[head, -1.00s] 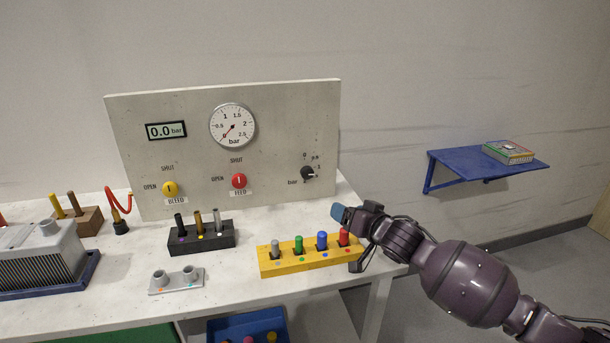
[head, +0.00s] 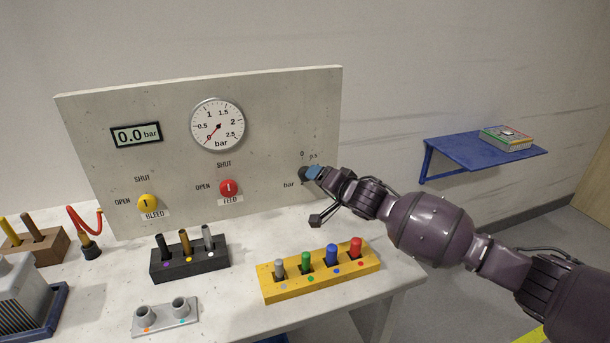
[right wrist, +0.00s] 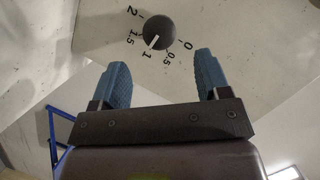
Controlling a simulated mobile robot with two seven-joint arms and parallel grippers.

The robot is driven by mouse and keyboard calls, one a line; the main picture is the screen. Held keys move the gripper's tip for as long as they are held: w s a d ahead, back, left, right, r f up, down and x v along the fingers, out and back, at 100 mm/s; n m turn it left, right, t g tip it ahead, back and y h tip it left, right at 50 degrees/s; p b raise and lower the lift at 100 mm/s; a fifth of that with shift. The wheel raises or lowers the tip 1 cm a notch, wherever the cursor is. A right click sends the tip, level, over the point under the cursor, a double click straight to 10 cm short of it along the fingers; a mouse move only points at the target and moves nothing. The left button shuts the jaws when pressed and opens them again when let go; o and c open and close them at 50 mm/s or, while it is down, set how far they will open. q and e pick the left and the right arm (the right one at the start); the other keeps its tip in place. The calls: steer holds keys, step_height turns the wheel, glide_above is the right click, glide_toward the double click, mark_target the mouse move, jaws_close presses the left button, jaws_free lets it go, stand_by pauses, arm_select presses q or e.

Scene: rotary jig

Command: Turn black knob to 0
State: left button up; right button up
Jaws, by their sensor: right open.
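The black knob (right wrist: 159,34) is on the panel's lower right. In the right wrist view it lies beyond my right gripper's fingertips, roughly midway between them. Its white pointer line faces down-left, between the 1 and 1.5 marks and nearer 1; the 0 mark (right wrist: 188,45) lies to the right. My right gripper (right wrist: 161,58) is open with nothing between its blue fingers. Contact cannot be told. My left gripper is out of view.
The panel (head: 90,130) carries a round gauge (head: 217,125), a 0.0 bar display (head: 135,134), a yellow knob (head: 148,203) and a red knob (head: 228,188). A yellow block (head: 290,290) with coloured pegs stands below my right arm. A black peg block (head: 190,263) stands left of it.

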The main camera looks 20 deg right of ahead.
mark_target(306, 181)
steer(key=b+x, duration=0.1)
steer(key=x, duration=0.6)
steer(key=shift+f, duration=0.15)
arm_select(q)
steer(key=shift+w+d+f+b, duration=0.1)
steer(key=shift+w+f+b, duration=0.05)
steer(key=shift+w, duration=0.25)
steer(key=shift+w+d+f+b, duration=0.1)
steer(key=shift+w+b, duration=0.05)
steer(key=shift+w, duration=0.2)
arm_select(e)
steer(key=shift+w+a, duration=0.1)
steer(key=shift+w, duration=0.3)
steer(key=shift+c, duration=0.2)
